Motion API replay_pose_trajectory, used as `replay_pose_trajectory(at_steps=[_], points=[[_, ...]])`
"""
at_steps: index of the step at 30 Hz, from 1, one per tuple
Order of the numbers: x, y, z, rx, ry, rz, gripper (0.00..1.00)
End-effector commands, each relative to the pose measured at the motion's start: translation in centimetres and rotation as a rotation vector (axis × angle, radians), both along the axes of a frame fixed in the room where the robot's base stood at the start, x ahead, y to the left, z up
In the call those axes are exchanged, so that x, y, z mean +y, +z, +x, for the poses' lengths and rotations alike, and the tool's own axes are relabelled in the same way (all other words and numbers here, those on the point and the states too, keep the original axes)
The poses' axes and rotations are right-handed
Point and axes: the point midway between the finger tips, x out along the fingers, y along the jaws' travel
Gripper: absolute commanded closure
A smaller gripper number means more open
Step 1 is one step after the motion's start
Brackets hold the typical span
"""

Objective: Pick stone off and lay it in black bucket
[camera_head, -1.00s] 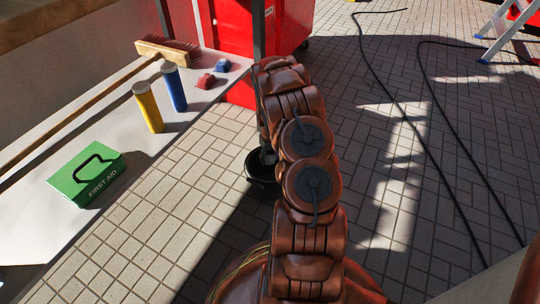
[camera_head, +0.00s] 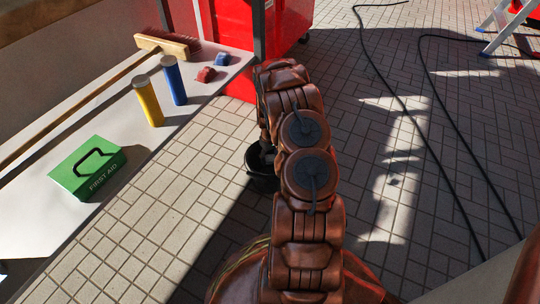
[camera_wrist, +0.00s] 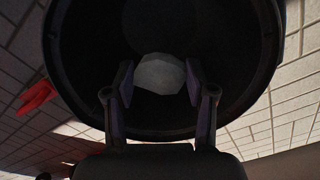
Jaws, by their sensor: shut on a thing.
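The black bucket (camera_head: 264,184) stands on the tiled floor, partly hidden behind my arm in the head view. In the wrist view its round rim (camera_wrist: 264,70) surrounds the dark interior. A pale grey stone (camera_wrist: 160,74) is between the two fingertips of my gripper (camera_wrist: 160,82), which is shut on it. In the wrist view, the gripper and stone are in front of the bucket's opening. How high they are above the bottom is hard to tell. In the head view my gripper is mostly hidden by my arm.
A grey table at left bears a green first aid box (camera_head: 88,168), a yellow cylinder (camera_head: 149,102), a blue cylinder (camera_head: 174,80), small red and blue blocks and a broom (camera_head: 168,45). A red container (camera_head: 288,25) stands behind. Black cables (camera_head: 440,150) cross the floor at right.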

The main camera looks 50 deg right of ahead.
Motion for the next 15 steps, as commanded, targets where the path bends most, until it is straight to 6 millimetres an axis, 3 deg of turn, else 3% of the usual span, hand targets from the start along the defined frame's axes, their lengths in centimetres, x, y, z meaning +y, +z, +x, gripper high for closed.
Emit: replay_pose_trajectory(at_steps=[8,9,15], points=[[-0.01,-0.12,0.02,-0.001,-0.001,0.0,0.82],[-0.02,-0.11,0.01,-0.001,-0.001,0.0,0.42],[-0.02,-0.11,0.0,-0.001,-0.001,0.0,0.21]])
